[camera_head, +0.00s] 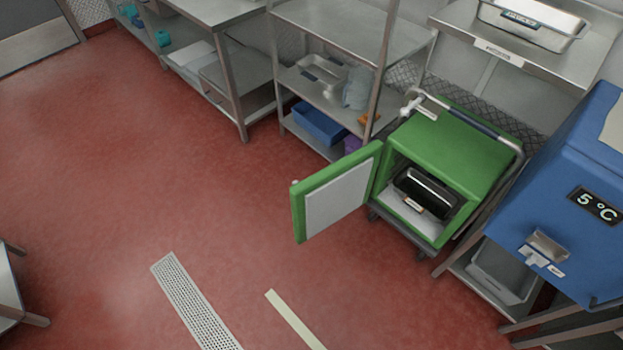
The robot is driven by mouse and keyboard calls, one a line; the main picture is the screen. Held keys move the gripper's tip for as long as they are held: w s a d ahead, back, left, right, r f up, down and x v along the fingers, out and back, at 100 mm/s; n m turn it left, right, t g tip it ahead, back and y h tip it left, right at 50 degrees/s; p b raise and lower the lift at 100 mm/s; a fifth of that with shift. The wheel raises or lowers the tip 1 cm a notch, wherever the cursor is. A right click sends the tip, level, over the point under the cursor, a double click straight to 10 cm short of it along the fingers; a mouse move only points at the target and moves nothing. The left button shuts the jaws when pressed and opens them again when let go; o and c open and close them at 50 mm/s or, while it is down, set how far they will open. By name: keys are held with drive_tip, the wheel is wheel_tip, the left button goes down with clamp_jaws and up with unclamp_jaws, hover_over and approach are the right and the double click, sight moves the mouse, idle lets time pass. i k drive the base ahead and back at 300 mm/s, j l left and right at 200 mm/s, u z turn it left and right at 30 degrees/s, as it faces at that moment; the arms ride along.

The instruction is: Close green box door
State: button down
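The green box (455,150) stands on a low wheeled base against the back wall, right of the middle in the head camera view. Its door (338,190) is hinged on the left of the opening and stands wide open, swung out to the left. The door has a green frame and a pale inner panel. A dark tray with a metal rim (427,193) sits inside the box, with a small label at its front. My gripper is not in view.
A blue cabinet marked 5 °C (580,190) stands close at the right. Steel shelving (350,30) with trays and a blue bin (319,124) stands behind the door. The red floor (150,190) left and in front is open, with a drain grate (190,300).

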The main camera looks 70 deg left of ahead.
sight(319, 201)
drive_tip(key=k+j, duration=0.15)
drive_tip(key=j, duration=0.5)
drive_tip(key=k+j+u, duration=0.15)
drive_tip(key=j, duration=0.5)
drive_tip(key=k+j, duration=0.2)
drive_tip(key=j, duration=0.5)
drive_tip(key=k+j+u, duration=0.15)
drive_tip(key=j, duration=1.2)
drive_tip(key=k+j+u, duration=0.1)
drive_tip(key=j, duration=0.6)
drive_tip(key=j+u, duration=0.15)
drive_tip(key=u, duration=0.3)
drive_tip(key=k, duration=0.05)
